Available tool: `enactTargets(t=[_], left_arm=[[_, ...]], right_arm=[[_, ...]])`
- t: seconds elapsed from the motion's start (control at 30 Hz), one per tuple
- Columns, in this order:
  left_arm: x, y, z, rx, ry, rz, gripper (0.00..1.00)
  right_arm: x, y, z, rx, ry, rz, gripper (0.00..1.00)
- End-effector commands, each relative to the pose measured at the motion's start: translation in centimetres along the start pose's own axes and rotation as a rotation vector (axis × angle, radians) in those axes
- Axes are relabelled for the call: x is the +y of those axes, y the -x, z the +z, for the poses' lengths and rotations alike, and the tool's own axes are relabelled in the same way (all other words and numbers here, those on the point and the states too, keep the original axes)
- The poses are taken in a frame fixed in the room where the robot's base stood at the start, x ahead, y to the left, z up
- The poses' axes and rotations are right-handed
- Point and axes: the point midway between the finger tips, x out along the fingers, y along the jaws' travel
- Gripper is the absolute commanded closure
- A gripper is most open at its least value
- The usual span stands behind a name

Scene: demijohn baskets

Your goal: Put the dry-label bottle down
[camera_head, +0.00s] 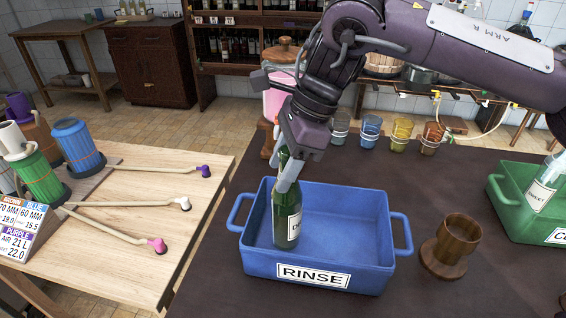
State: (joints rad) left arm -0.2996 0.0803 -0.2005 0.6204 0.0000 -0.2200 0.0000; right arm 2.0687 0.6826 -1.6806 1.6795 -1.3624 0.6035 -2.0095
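A dark green bottle (286,218) with a white label stands inside the blue tub marked RINSE (352,268), near its left side. The label's word is partly legible, starting with "D". My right gripper (287,172) reaches down from above, with its fingers at the bottle's neck. It looks shut on the neck. The bottle is nearly upright, and I cannot tell whether its base bears on the tub floor. My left gripper is not in view.
A brown wooden cup stand (445,246) stands right of the tub. A green tub (515,218) with a labelled clear bottle (541,190) is at the right edge. Several coloured cups (370,132) line the table's back. A light wooden bench (130,235) with hoses is at left.

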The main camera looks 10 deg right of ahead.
Motion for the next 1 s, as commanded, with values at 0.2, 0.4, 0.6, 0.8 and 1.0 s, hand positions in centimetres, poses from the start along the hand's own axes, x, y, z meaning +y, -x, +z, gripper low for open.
enactTargets(t=[0.2,0.4,0.6,0.8,1.0], left_arm=[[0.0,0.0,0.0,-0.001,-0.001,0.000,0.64],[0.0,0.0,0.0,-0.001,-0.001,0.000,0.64],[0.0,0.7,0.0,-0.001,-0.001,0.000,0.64],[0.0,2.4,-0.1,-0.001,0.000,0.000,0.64],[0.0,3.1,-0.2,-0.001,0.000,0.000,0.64]], right_arm=[[0.0,0.0,0.0,0.000,0.000,0.000,0.51],[-0.1,1.4,0.1,0.000,0.000,-0.004,0.51],[-0.1,5.7,0.3,-0.001,0.000,-0.006,0.51],[-0.1,9.9,0.3,0.002,0.000,-0.005,0.51],[0.0,12.0,0.2,0.001,0.000,-0.002,0.51]])
